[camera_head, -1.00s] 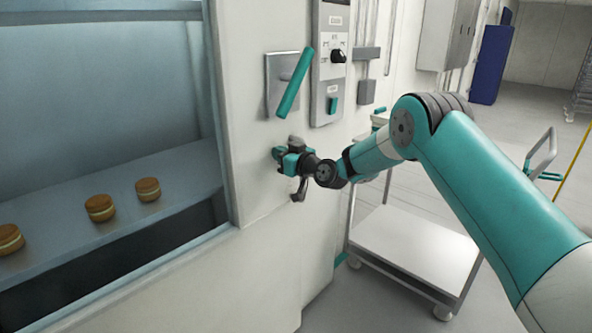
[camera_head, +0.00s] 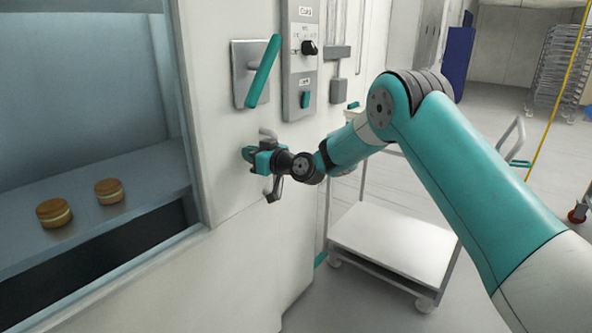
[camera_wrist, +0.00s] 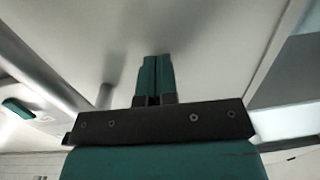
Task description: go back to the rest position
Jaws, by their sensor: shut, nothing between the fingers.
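My gripper (camera_head: 250,156) is in front of the white machine panel, below the green lever handle (camera_head: 263,72) on its grey plate. In the wrist view its two green fingers (camera_wrist: 155,78) are together with nothing between them. They point at a pale surface; I cannot tell whether they touch it. My arm reaches in from the right, bent at the elbow.
A control panel (camera_head: 300,60) with a black knob and green switch is right of the lever. A window opening at left shows filled rounds (camera_head: 54,213) on a shelf. A white cart (camera_head: 395,240) stands behind my arm. Open floor lies at right.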

